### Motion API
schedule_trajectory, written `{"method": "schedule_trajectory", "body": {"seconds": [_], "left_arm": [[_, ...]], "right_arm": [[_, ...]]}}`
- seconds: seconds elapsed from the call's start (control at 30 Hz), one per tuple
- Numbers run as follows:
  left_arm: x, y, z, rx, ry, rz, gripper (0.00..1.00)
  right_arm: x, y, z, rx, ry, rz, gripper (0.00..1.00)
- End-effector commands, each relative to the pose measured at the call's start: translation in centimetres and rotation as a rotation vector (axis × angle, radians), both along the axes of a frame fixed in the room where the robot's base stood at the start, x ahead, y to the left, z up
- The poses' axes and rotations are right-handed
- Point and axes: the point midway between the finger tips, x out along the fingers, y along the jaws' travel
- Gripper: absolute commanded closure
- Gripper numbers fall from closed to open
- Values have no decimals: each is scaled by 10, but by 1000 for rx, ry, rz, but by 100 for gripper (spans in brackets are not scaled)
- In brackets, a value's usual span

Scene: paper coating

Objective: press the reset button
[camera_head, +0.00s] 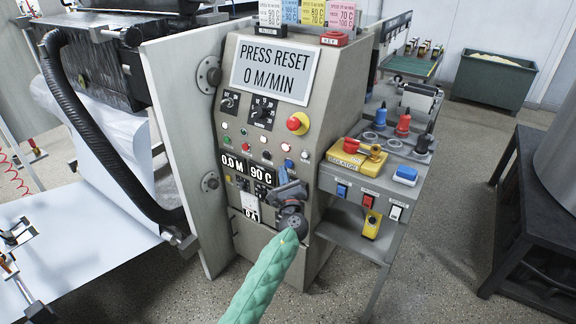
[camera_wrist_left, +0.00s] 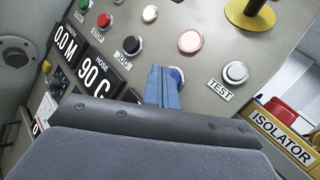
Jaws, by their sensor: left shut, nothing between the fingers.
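The grey control panel (camera_head: 240,110) carries a display (camera_head: 274,70) reading "PRESS RESET 0 M/MIN". A blue button (camera_wrist_left: 178,75) sits in the lower button row, between a black button (camera_wrist_left: 131,45) and a white one labelled TEST (camera_wrist_left: 236,72). In the head view the blue button (camera_head: 289,163) shows just above my fingers. My left gripper (camera_head: 284,177) is shut and empty, its blue fingertips (camera_wrist_left: 165,72) at the panel, partly covering the blue button. I cannot tell whether they touch it. Any label under that button is hidden. My right gripper is out of view.
A red emergency button on a yellow base (camera_head: 299,123) is above right of my gripper. A yellow isolator box (camera_head: 357,160) and several switches stand on the side shelf to the right. Number displays (camera_wrist_left: 85,60) are to the left.

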Motion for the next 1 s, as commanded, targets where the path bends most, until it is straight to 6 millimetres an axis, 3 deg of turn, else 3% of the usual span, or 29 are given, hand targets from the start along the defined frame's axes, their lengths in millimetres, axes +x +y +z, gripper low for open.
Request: {"method": "schedule_trajectory", "body": {"seconds": [0.6, 1.0], "left_arm": [[7, -5, 0, 0, 0, 0, 100], [7, -5, 0, 0, 0, 0, 100]], "right_arm": [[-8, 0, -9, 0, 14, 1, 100], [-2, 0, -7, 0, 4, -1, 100]]}}
